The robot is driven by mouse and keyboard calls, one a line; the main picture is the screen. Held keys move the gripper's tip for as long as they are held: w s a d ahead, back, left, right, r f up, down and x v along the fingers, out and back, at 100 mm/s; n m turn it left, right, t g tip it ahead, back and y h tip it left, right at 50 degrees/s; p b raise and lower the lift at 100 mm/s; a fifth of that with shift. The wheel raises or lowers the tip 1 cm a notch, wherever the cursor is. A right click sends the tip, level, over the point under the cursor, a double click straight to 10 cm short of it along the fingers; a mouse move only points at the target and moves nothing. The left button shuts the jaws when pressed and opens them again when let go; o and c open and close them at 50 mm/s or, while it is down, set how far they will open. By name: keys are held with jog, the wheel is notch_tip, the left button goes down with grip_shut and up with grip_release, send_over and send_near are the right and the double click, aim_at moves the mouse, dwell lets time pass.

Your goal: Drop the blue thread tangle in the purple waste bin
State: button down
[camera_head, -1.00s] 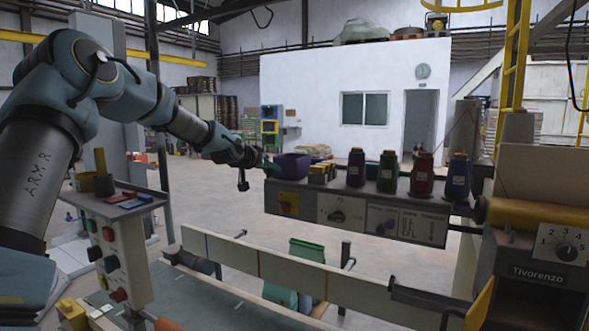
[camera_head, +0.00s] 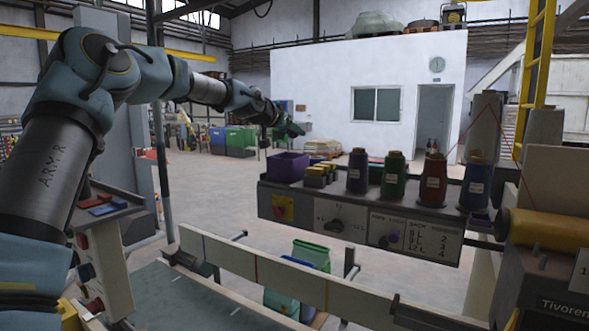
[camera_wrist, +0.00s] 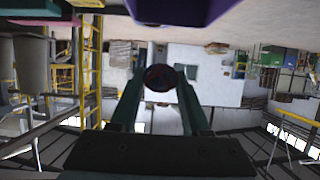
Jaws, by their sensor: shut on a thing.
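The purple waste bin (camera_head: 287,168) is a small open box at the left end of the grey shelf. In the wrist view its purple wall (camera_wrist: 190,12) shows at the top edge, with the picture upside down. My gripper (camera_head: 294,128) is above the bin's level in the head view. In the wrist view my gripper (camera_wrist: 160,78) has its two fingers on either side of a dark round bundle, the blue thread tangle (camera_wrist: 160,80), and holds it. The bundle looks nearly black with faint red and blue. It is too small to make out in the head view.
Small yellow-topped blocks (camera_head: 319,175) stand right beside the bin. Purple (camera_head: 357,171), green (camera_head: 393,176), red (camera_head: 433,180) and blue (camera_head: 476,184) thread cones follow along the shelf (camera_head: 330,198). A long pale rail (camera_head: 275,276) runs below. The air above the bin is clear.

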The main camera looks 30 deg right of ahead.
jog(key=shift+d+f, duration=0.1)
jog(key=shift+f, duration=0.05)
jog(key=shift+f+b, duration=2)
jog(key=shift+f, duration=0.8)
jog(key=shift+c, duration=1.4)
grip_release()
